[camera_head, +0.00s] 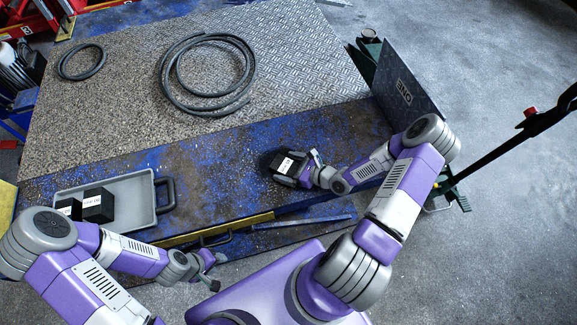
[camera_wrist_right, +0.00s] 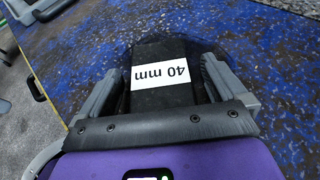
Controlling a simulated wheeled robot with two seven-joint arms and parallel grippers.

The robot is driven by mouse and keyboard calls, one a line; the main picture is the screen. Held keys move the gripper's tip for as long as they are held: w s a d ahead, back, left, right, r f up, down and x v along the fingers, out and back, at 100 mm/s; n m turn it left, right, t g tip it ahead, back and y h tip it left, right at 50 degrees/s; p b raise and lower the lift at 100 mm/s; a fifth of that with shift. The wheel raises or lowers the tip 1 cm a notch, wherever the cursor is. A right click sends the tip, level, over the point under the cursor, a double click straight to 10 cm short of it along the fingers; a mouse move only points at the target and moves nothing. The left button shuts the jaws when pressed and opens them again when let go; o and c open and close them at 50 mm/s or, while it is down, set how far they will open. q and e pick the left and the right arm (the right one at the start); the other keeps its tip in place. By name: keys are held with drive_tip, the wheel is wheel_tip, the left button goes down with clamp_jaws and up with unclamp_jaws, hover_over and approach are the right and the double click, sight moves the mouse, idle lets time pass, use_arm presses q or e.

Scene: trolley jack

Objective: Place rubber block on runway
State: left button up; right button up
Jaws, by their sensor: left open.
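A black rubber block (camera_head: 288,163) with a white label lies on the worn blue surface (camera_head: 225,165) in front of the textured plate. In the right wrist view the block (camera_wrist_right: 158,75) shows its "40 mm" label. My right gripper (camera_head: 300,166) is around the block, with one finger on each side; narrow gaps seem to show between fingers and block. My left gripper (camera_head: 217,271) is open and empty, beyond the blue platform's front edge. Dark blocks (camera_head: 98,205) sit in a grey tray (camera_head: 136,190) at the left. Which part counts as the runway is not marked.
Two black hoses lie coiled on the textured plate (camera_head: 120,110), a large one (camera_head: 245,75) and a small one (camera_head: 62,68). An upright dark panel (camera_head: 405,85) stands at the right end. A black jack handle (camera_head: 530,130) slants in from the right.

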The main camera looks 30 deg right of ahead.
drive_tip(key=shift+r, duration=0.25)
drive_tip(key=p+v, duration=0.3)
drive_tip(key=v, duration=0.9)
drive_tip(key=shift+f, duration=0.1)
drive_tip(key=shift+s, duration=0.1)
